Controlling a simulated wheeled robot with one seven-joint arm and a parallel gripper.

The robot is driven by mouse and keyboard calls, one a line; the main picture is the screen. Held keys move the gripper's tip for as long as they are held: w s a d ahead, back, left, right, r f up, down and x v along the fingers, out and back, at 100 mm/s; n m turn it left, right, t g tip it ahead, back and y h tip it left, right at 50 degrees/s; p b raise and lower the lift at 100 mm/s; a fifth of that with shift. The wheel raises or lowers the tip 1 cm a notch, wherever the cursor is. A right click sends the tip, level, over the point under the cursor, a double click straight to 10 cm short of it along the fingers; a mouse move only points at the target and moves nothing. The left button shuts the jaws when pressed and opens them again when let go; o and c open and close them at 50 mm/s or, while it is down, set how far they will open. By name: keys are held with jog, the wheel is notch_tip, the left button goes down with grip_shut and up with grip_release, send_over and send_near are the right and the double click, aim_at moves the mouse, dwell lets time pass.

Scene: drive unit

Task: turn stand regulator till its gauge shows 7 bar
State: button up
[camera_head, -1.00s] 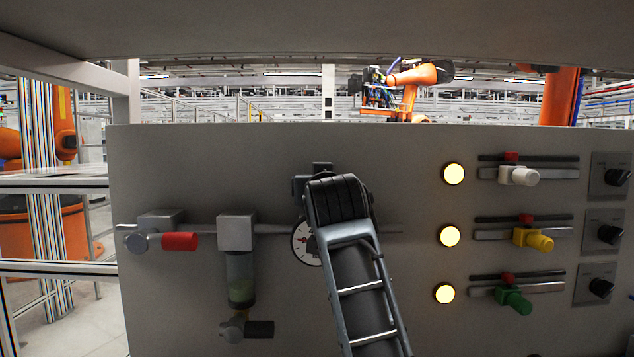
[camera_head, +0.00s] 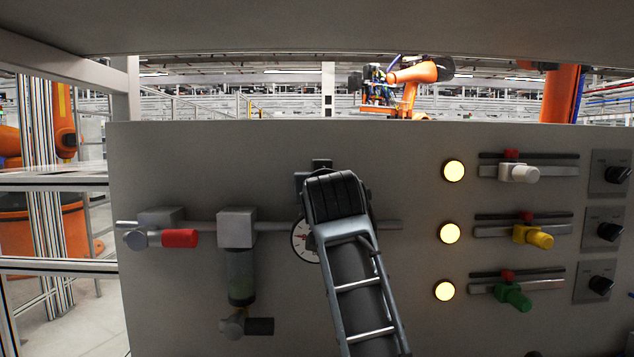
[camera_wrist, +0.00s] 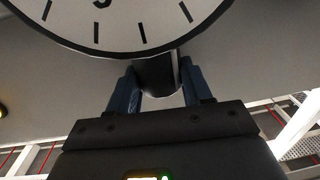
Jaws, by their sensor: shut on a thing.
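The stand regulator's gauge (camera_head: 303,241) is a round white dial with a dark rim, partly hidden behind my arm in the head view. Its face fills the top of the wrist view (camera_wrist: 130,28), with black tick marks and part of one numeral; no needle shows there. A reddish needle mark shows on the dial in the head view, too small to read. My gripper (camera_wrist: 158,90) is shut on the dark regulator knob (camera_wrist: 156,76) just below the gauge, one blue-grey finger on each side. The head view hides the knob and fingers behind my wrist.
Left on the grey panel (camera_head: 180,300) are a red-handled valve (camera_head: 180,238), a filter bowl (camera_head: 241,278) and a black-handled drain valve (camera_head: 259,326). To the right are lit yellow lamps (camera_head: 450,233), sliding valves with white, yellow and green handles, and black knobs (camera_head: 610,232). A beam overhangs the top.

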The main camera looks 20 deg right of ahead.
jog(key=shift+a+f, duration=0.1)
jog(key=m+h+b, duration=0.1)
jog(key=h+b, duration=0.1)
jog(key=shift+a+f+m+g+h, duration=0.1)
jog(key=shift+a+m+g+h, duration=0.1)
jog(key=shift+m+g+h, duration=0.15)
jog(key=m+g+h+b, duration=0.2)
jog(key=h, duration=0.1)
jog(key=shift+w+a+m, duration=0.1)
jog(key=shift+w+m, duration=0.05)
jog(key=shift+m, duration=0.1)
jog(key=shift+w+a+m+g+h+b, duration=0.1)
jog(key=shift+m+g+h+b, duration=0.7)
jog(key=shift+m+g+h, duration=0.45)
jog(key=shift+w+m+g+h+b, duration=0.1)
jog(key=shift+m+g+h+b, duration=0.65)
jog(key=shift+m+g+h, duration=0.45)
jog(key=shift+g, duration=0.3)
jog(key=o, duration=1)
jog(key=shift+r, duration=0.2)
jog(key=shift+o, duration=0.2)
jog(key=shift+r+n, duration=0.15)
jog(key=shift+n, duration=0.1)
